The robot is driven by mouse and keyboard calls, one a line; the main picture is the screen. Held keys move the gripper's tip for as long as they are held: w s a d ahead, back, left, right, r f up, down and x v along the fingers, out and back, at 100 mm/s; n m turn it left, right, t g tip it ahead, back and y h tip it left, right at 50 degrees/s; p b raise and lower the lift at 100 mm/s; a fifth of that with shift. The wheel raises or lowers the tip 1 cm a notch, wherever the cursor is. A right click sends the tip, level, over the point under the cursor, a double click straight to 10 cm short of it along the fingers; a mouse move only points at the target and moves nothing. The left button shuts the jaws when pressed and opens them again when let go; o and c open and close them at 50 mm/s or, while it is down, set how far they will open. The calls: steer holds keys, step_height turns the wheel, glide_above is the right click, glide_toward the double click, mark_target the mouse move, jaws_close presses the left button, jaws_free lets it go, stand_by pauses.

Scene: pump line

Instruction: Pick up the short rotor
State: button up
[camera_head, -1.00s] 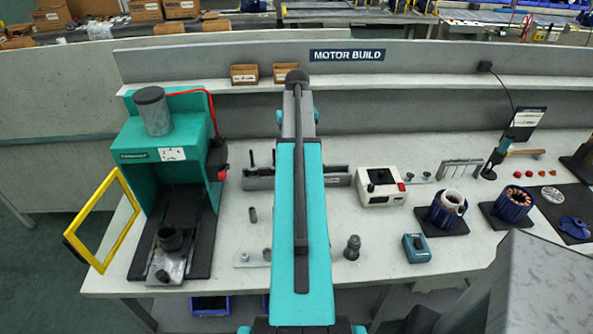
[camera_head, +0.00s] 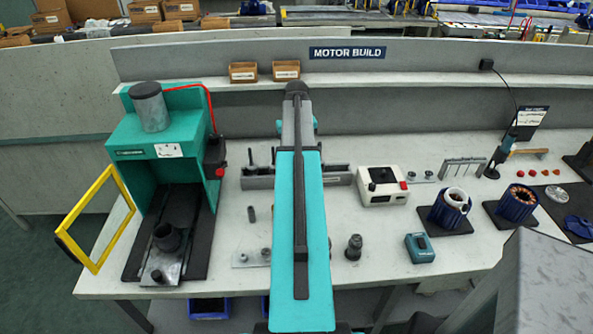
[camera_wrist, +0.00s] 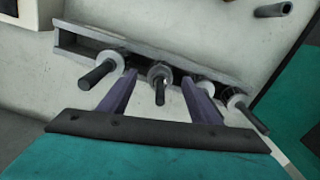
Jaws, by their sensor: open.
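A grey rack (camera_wrist: 75,42) holds several dark rotors with pale or grey collars and protruding shafts. In the wrist view, my gripper (camera_wrist: 160,83) is open, its two purple-grey fingers reaching toward the rack. A rotor (camera_wrist: 160,75) with a grey collar and a fairly short shaft shows between the fingers. Another rotor (camera_wrist: 104,68) with a longer-looking shaft is on the left, beside the left finger; more are at the right finger. I cannot tell for certain which is the short rotor, nor whether the fingers touch any. In the head view the rack (camera_head: 258,183) is partly hidden by my arm.
A green press (camera_head: 135,140) with an open yellow guard stands left. A white control box (camera_head: 383,186) stands right of the rack, with blue stators (camera_head: 450,210) farther right. A dark cylinder (camera_wrist: 272,9) is near the rack.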

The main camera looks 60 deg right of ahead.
steer(key=shift+f, duration=0.35)
stand_by(0.3)
steer(key=shift+r, duration=0.1)
jaws_close()
